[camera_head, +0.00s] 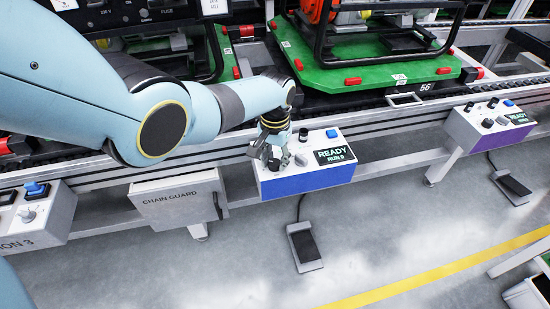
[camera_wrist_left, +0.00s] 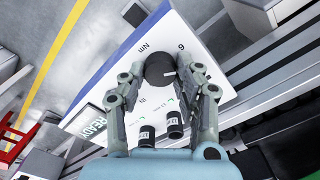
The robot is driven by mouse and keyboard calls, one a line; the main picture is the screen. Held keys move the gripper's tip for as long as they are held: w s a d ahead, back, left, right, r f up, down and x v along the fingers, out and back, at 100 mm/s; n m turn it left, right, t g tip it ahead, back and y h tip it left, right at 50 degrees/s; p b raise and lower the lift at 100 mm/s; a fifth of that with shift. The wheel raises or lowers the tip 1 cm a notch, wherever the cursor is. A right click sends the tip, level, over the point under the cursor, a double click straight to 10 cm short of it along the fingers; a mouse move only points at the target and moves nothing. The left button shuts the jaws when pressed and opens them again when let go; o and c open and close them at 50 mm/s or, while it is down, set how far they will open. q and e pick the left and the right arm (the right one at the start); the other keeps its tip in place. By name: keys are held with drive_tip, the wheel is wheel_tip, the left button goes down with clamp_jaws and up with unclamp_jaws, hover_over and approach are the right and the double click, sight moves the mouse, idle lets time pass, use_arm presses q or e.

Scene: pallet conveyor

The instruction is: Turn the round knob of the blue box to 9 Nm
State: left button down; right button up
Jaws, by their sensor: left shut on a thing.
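The blue box (camera_head: 305,182) is fixed to the conveyor's front rail in the head view, with a blue-violet front, a white top and a display reading READY. Its white top (camera_wrist_left: 117,78) fills the middle of the left wrist view. The round knob (camera_wrist_left: 158,68) is black with a pale mark on its right side, near printed "Nm" and a digit that could be 6 or 9. My left gripper (camera_wrist_left: 165,75) is shut on the knob, one finger on each side. In the head view the left gripper (camera_head: 272,154) hides most of the knob. My right gripper is out of view.
Two black cylinders (camera_wrist_left: 175,125) stand on the box top between my fingers, close to the palm. A blue button (camera_head: 331,133) sits at the back of the box. A foot pedal (camera_head: 304,246) stands on the floor below. A green pallet (camera_head: 375,68) is on the conveyor behind.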

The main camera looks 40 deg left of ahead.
sight(275, 162)
use_arm(q)
drive_tip(key=c, duration=0.9)
unclamp_jaws()
drive_tip(key=shift+c, duration=0.2)
drive_tip(key=shift+r, duration=0.15)
wheel_tip(275, 162, up, 12)
drive_tip(key=shift+f, duration=0.2)
drive_tip(key=s+f+b, duration=0.3)
drive_tip(key=s+f, duration=1.7)
drive_tip(key=s, duration=0.3)
drive_tip(key=s+f+m+b, duration=0.1)
drive_tip(key=s+f+b, duration=0.2)
drive_tip(key=s+f, duration=1.7)
drive_tip(key=shift+s+f+t+y+b, duration=0.15)
drive_tip(key=shift+s+t+y+b, duration=0.25)
drive_tip(key=shift+s, duration=1.6)
